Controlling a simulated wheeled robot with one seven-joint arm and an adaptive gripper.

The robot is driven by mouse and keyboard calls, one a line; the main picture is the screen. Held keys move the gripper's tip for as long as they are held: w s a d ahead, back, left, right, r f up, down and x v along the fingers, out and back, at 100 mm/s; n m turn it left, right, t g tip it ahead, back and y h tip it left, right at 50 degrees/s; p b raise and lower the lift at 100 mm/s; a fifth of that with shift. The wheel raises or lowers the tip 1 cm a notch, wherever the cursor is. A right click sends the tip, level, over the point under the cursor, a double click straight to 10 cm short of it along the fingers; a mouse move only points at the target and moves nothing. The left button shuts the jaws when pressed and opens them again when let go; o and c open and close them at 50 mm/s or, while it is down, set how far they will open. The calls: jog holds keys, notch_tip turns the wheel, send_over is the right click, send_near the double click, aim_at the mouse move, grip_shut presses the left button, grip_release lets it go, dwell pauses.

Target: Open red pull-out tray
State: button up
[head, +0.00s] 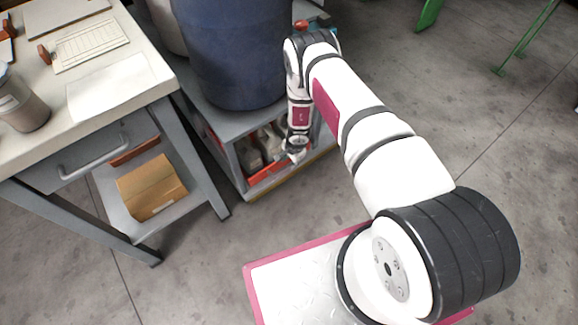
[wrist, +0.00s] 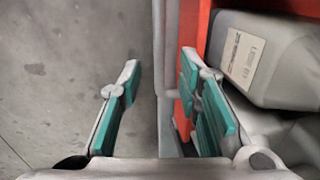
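The red pull-out tray (head: 265,173) sits low in the grey cabinet (head: 221,150) and holds grey containers. My gripper (head: 296,153) is at its right part in the head view, and the fingertips are too small to make out there. In the wrist view my gripper (wrist: 160,65) is open, with teal-padded fingers apart. A grey edge strip and the tray's red wall (wrist: 203,25) run between or behind the fingers. The right finger overlaps the red wall; I cannot tell whether it touches. A grey container with a label (wrist: 265,60) lies to the right of the wall.
A blue barrel (head: 238,50) stands on the cabinet. A workbench (head: 95,105) with a drawer and a cardboard box (head: 150,187) on its lower shelf is to the left. Bare concrete floor (head: 215,250) lies in front of the cabinet. Green metal legs (head: 520,42) stand at upper right.

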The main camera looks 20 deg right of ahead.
aim_at(289, 166)
jog(key=shift+w+a+f+b, duration=0.15)
jog(key=shift+f+b, duration=0.25)
jog(key=shift+f, duration=0.5)
jog(key=shift+w+d+f+b, duration=0.15)
jog(key=shift+f+b, duration=0.2)
jog(key=shift+f, duration=0.5)
jog(key=shift+a, duration=0.1)
grip_shut()
